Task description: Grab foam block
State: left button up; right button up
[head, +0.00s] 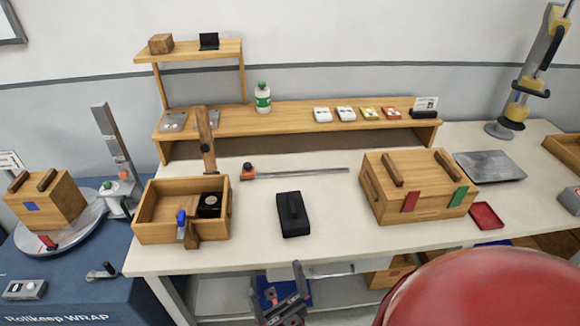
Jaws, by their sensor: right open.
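No thing here is plainly marked as the foam block. A black block with a raised ridge on top (293,214) lies on the table, in the middle. A smaller black piece (210,204) sits in the open wooden box to its left. I cannot tell whether either one is foam. My right gripper (278,286) is at the bottom centre, in front of the table edge and apart from the black block. It is open, with nothing seen held in it. My left gripper is not in view.
The open wooden box (160,236) stands left of the black block, and a closed wooden crate (372,205) stands right. A metal rod (300,173) lies behind. A raised wooden shelf (290,117) holds a bottle (262,97) and small packs. Bare tabletop surrounds the black block.

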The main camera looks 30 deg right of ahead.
aim_at(294, 219)
jog(key=k+l+z, duration=0.1)
jog(key=z, duration=0.8)
jog(key=i+j+z, duration=0.4)
jog(key=j, duration=0.25)
jog(key=i+j+z, duration=0.2)
jog(key=j, duration=0.2)
